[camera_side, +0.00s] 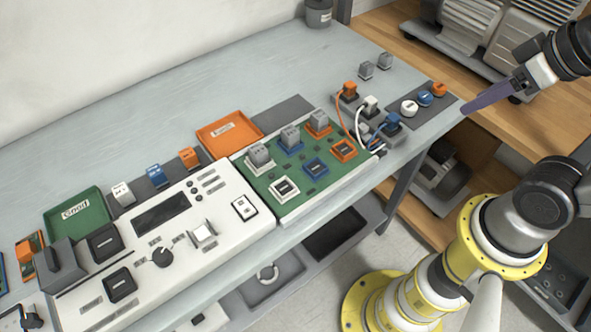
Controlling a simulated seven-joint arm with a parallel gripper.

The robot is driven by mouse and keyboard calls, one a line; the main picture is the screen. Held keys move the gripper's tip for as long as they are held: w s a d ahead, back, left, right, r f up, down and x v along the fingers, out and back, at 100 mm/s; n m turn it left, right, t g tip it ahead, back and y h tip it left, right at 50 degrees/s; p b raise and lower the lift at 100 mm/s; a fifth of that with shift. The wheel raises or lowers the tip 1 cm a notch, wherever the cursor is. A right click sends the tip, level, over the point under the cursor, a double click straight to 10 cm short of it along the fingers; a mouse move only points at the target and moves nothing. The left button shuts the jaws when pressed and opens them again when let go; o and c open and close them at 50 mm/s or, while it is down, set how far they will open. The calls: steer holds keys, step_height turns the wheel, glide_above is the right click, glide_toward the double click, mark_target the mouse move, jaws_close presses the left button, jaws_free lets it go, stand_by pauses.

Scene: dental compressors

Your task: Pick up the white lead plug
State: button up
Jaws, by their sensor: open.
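The white lead plug (370,103) stands in a row at the right of the bench, between the orange lead plug (350,90) and the blue lead plug (392,121). A white cable (360,122) runs down from it to the grey blocks beside the green board. My gripper (466,109) is at the bench's right edge, well to the right of the white plug and apart from it. Its purple fingers point left and overlap in this view, so the gap between them is hidden. Nothing shows in its grip.
White, blue and orange round knobs (424,98) sit on a dark mat between the gripper and the plugs. Two small grey blocks (375,65) stand behind. The green board (295,205) with several sockets lies left. The bench top (250,75) behind is clear.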

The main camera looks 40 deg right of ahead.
steer(key=shift+o, duration=1.4)
